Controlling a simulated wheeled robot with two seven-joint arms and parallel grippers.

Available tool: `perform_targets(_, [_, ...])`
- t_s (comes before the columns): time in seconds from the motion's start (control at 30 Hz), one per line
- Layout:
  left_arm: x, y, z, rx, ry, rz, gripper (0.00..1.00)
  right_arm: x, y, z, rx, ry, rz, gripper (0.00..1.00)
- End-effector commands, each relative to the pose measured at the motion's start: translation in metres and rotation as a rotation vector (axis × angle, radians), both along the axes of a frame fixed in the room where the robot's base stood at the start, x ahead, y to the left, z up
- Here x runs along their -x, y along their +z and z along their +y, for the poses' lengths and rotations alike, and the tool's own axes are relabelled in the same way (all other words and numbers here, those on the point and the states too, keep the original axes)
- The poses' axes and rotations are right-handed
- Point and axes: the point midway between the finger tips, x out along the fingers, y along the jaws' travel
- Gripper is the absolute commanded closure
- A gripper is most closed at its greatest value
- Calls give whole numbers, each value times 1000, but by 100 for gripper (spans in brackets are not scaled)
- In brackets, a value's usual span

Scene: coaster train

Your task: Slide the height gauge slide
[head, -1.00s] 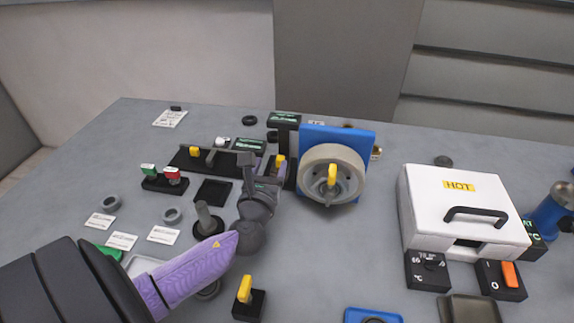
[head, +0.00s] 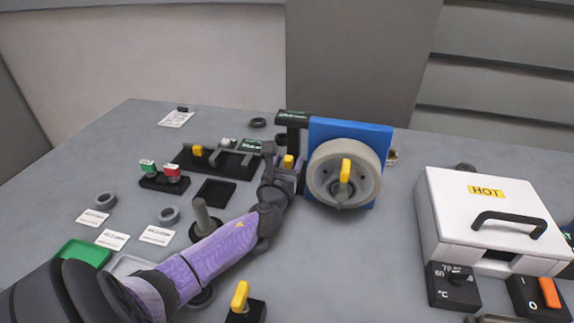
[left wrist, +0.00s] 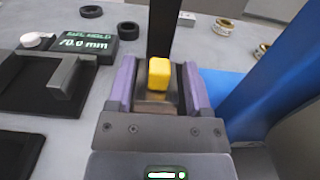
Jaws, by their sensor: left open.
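The height gauge has a black upright column (head: 292,145), which also shows in the left wrist view (left wrist: 163,30). Its slide carries a yellow knob (left wrist: 159,73), seen low on the column in the head view (head: 289,161). My left gripper (left wrist: 160,82) is open, with one purple finger on each side of the yellow knob and a visible gap at both sides. In the head view my left gripper (head: 284,170) is at the column's foot, partly hidden by its own wrist. The slide's lower part is hidden by the gripper. My right gripper is out of view.
A blue panel with a grey handwheel (head: 322,172) stands close to the right of the gauge. A black fixture (head: 225,165) and a display reading 70.0 mm (left wrist: 85,42) lie to the left. A white HOT box (head: 455,205) stands at the right.

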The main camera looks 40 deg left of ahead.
Motion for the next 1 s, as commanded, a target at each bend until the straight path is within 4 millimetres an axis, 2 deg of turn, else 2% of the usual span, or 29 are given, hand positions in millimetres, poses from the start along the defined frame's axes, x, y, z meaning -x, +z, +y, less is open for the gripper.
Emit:
perform_targets(0.1, [0,0,0,0,0,0,35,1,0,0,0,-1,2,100])
perform_targets(0.4, [1,0,0,0,0,0,99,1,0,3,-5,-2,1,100])
perform_targets(1.0, [1,0,0,0,0,1,100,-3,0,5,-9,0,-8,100])
